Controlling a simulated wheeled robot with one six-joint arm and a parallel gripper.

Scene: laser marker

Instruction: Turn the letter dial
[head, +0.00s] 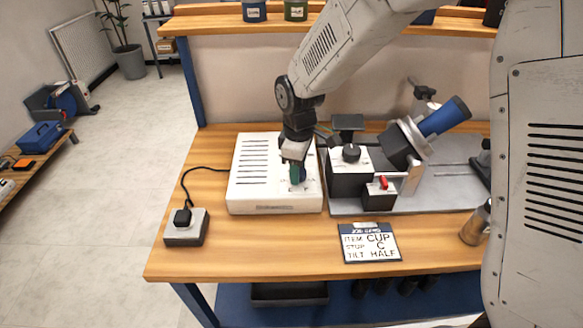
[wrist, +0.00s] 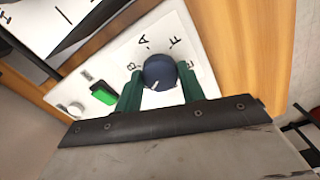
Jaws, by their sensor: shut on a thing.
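The letter dial (wrist: 159,70) is a round dark blue knob on a white panel, with a pale mark near its lower-left rim. Letters B, A, F and one partly hidden letter show around its upper side; its lower side is hidden by my gripper. My gripper (wrist: 160,78) has its green fingers on both sides of the dial, shut on it. In the head view my gripper (head: 297,174) points down at the right part of the white control box (head: 250,192); the dial is hidden there. A green switch (wrist: 103,93) sits left of the fingers in the wrist view.
A job card (head: 370,243) reads ITEM CUP, STOP C, TILT HALF. Right of the box stand a black-knobbed unit (head: 350,180), a red switch (head: 384,182) and a tilted blue cylinder (head: 445,117) in a holder. A small plug box (head: 186,228) sits at the left.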

